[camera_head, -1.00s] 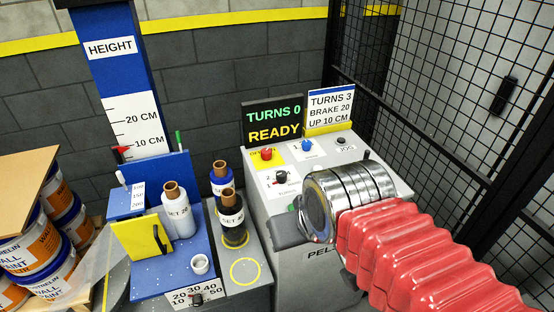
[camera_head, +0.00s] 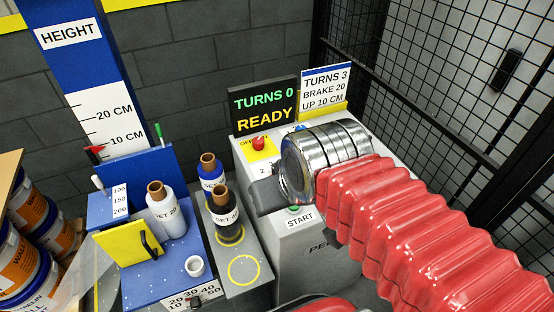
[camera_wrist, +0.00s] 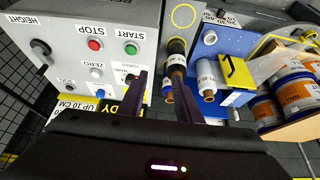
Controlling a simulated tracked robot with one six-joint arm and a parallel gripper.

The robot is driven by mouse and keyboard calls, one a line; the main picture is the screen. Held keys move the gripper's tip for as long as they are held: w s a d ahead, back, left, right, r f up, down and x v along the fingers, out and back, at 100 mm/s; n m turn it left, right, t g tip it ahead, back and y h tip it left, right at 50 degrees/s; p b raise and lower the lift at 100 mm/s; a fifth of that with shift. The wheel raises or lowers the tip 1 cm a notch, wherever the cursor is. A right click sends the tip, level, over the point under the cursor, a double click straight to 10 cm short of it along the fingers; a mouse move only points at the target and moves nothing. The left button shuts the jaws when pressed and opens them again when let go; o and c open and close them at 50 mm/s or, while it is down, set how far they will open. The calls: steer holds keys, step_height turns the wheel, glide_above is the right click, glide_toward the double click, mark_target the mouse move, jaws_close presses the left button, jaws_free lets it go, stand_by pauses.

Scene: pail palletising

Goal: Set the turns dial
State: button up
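The turns dial (camera_wrist: 131,79) is a small dark knob on the grey control panel (camera_wrist: 62,60). It lies just left of my left finger in the wrist view, partly close against it. In the head view my gripper covers the dial, with only part of its number label showing. My gripper (camera_wrist: 159,74) has its two dark fingers apart with nothing between them. In the head view the gripper (camera_head: 268,195) is a dark grey shape over the front of the panel. The display (camera_head: 263,108) reads TURNS 0 and READY, and the card (camera_head: 326,86) reads TURNS 3.
A green START button (camera_head: 293,209) and a red STOP button (camera_wrist: 95,45) are close by. Paint pails (camera_head: 28,210) are at far left. A black mesh fence (camera_head: 440,110) bounds the right.

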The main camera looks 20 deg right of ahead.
steer(key=shift+a, duration=0.15)
steer(key=shift+a, duration=0.1)
steer(key=shift+o, duration=2)
steer(key=shift+w+r+n, duration=0.2)
steer(key=shift+w+n, duration=0.1)
steer(key=w+d+n+g, duration=0.2)
steer(key=w+d+n, duration=0.3)
steer(key=w, duration=0.6)
steer(key=w+d+f+n+g, duration=0.1)
steer(key=w+d+n+g, duration=0.2)
steer(key=w, duration=0.8)
steer(key=d+n, duration=0.2)
steer(key=shift+w+f+n+g, duration=0.3)
steer(key=shift+w, duration=0.05)
